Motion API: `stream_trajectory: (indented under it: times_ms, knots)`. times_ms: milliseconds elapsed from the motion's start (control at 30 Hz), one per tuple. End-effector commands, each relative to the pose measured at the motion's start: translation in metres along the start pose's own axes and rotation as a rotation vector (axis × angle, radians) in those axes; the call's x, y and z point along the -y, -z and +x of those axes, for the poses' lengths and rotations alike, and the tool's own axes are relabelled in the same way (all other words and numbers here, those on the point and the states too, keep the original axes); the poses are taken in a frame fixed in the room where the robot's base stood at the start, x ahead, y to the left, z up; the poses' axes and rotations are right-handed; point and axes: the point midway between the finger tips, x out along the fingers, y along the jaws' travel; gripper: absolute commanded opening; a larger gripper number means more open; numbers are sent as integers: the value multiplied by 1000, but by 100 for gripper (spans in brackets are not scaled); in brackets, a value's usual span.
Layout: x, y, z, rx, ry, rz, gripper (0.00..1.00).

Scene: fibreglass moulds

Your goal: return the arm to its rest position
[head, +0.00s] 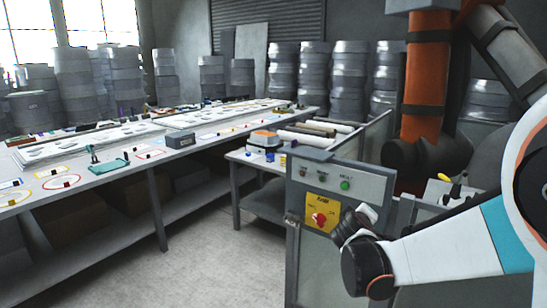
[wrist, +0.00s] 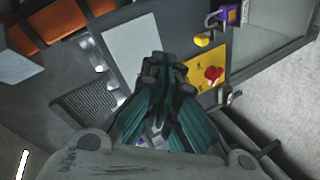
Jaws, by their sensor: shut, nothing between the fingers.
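My gripper (wrist: 166,75) is shut and empty in the wrist view, its dark fingers together in front of a grey control cabinet. In the head view my gripper (head: 355,222) shows small and partly hidden at the end of my white and blue arm, close to the cabinet (head: 299,190). The cabinet's yellow panel with a red switch (head: 319,219) is just left of the gripper in the head view. In the wrist view the red switch (wrist: 213,74) lies right of the fingertips. I cannot tell whether the fingers touch the cabinet.
A long workbench (head: 120,172) with moulds and small tools runs along the left. A lower table (head: 262,163) with rolls stands behind the cabinet. An orange robot column (head: 426,85) stands at the right. Stacked grey drums (head: 348,75) line the back. The floor (head: 205,255) at left is clear.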

Motion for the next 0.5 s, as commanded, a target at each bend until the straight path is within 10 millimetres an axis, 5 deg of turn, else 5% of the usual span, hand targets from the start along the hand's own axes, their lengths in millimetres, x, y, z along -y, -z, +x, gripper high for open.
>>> stream_trajectory:
  times_ms: [200, 500]
  knots:
    - [-18, -29, -62, 74, 104, 150, 0]
    - [-14, -72, -151, 168, 262, 346, 0]
